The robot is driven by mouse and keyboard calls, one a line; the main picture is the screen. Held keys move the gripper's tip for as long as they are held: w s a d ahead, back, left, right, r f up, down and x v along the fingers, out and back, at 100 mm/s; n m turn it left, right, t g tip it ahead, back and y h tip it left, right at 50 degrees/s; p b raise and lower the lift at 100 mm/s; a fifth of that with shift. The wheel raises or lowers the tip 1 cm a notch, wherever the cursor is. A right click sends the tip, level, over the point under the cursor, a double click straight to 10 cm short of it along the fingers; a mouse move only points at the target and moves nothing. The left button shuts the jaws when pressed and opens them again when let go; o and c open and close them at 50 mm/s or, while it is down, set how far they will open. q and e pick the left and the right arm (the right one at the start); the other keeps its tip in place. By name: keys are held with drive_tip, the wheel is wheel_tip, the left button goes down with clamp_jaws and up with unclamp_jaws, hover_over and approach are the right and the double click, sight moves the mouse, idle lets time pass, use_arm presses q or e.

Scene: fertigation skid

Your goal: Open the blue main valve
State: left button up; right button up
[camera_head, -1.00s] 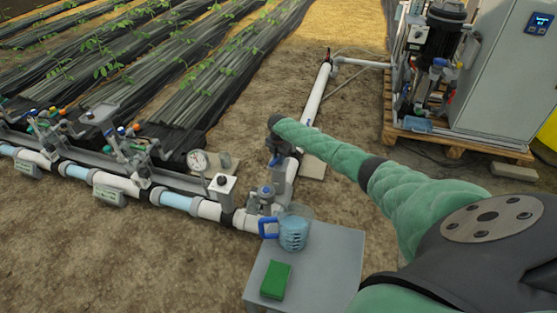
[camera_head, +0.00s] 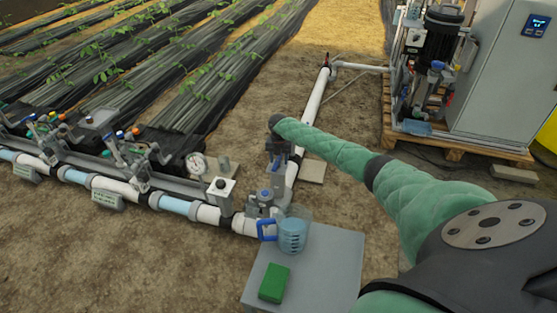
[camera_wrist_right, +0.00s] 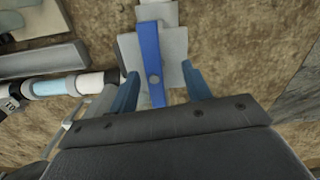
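The blue main valve's long flat lever (camera_wrist_right: 152,62) shows in the right wrist view, lying on a pale grey valve body with a round hole or bolt near its middle. My right gripper (camera_wrist_right: 163,86) is open, with one blue finger on each side of the lever. Gaps show between the fingers and the lever, so it is not clamped. In the head view my right gripper (camera_head: 277,150) is over the upright pipe section near the pipe corner, and it largely hides the lever there. My left gripper is not in view.
A grey table (camera_head: 335,262) stands in front of the pipe corner with a blue-handled measuring jug (camera_head: 292,236) and a green block (camera_head: 274,283). A pressure gauge (camera_head: 196,164) and the pipe manifold run left. A pump skid on a pallet (camera_head: 455,149) stands at back right.

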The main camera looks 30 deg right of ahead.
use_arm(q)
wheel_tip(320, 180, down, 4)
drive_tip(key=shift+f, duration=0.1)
use_arm(e)
drive_tip(key=shift+a+f, duration=0.1)
drive_tip(key=shift+f, duration=0.85)
wheel_tip(320, 180, up, 2)
drive_tip(key=shift+w+a+p, duration=0.1)
drive_tip(key=shift+p, duration=0.9)
use_arm(q)
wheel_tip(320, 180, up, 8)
drive_tip(key=p, duration=0.6)
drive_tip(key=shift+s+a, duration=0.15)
use_arm(e)
wheel_tip(320, 180, up, 8)
drive_tip(key=shift+w+a+f, duration=0.1)
drive_tip(key=shift+f, duration=0.1)
use_arm(q)
drive_tip(key=shift+p, duration=0.3)
